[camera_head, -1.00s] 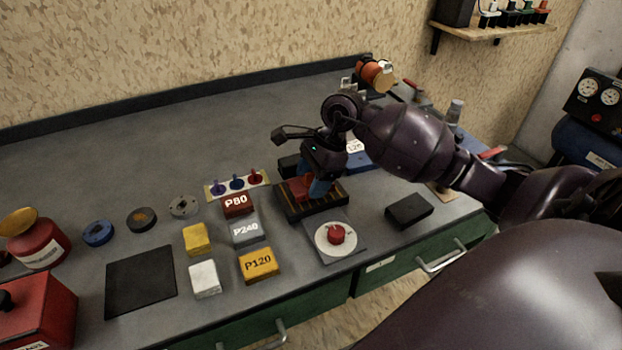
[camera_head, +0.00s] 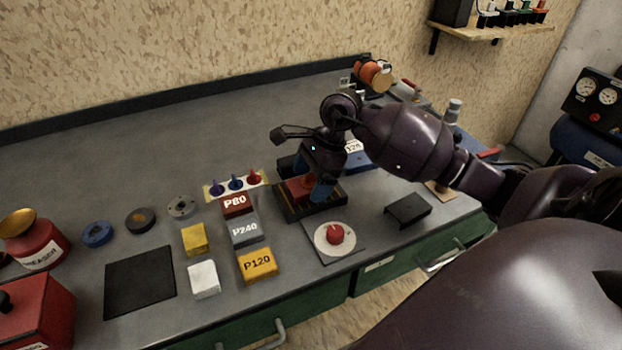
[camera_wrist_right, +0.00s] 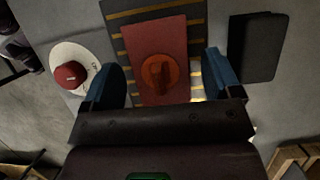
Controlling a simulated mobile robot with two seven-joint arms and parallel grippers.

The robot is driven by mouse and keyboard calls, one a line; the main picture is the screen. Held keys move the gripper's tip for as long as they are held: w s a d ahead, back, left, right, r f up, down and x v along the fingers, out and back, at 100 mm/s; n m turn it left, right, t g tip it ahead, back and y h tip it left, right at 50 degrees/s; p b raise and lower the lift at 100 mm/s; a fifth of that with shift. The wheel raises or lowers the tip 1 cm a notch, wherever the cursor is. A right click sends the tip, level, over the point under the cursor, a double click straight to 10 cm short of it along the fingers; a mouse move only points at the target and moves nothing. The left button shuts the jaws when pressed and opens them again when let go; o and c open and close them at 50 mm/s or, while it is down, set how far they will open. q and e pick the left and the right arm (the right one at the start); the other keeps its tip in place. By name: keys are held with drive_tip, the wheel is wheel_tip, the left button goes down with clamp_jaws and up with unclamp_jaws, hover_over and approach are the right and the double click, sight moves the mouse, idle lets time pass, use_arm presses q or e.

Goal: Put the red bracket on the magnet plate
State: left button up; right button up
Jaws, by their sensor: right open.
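The red bracket (camera_head: 299,186) lies on the dark magnet plate (camera_head: 313,209), which has brass-coloured stripes. In the right wrist view the bracket (camera_wrist_right: 146,38) is a flat red piece with an orange round part on it, lying over the striped plate (camera_wrist_right: 196,14). My right gripper (camera_head: 303,187) is over the plate. In the wrist view the gripper (camera_wrist_right: 164,70) is open, with one blue finger on each side of the bracket and visible gaps between. Part of the bracket is hidden by the gripper. My left gripper is not in view.
A dial with a red knob (camera_head: 335,234) stands just in front of the plate and a black block (camera_head: 408,210) to its right. Sanding blocks (camera_head: 245,231) and a rack of coloured pins (camera_head: 236,184) stand to the left. A black mat (camera_head: 140,282) lies farther left.

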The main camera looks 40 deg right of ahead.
use_arm(q)
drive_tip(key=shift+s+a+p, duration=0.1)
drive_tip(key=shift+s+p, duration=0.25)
drive_tip(key=shift+p, duration=0.05)
use_arm(e)
drive_tip(key=v, duration=1.1)
drive_tip(key=shift+r, duration=0.35)
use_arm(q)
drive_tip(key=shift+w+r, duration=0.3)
use_arm(e)
drive_tip(key=shift+d, duration=0.15)
drive_tip(key=shift+s, duration=0.1)
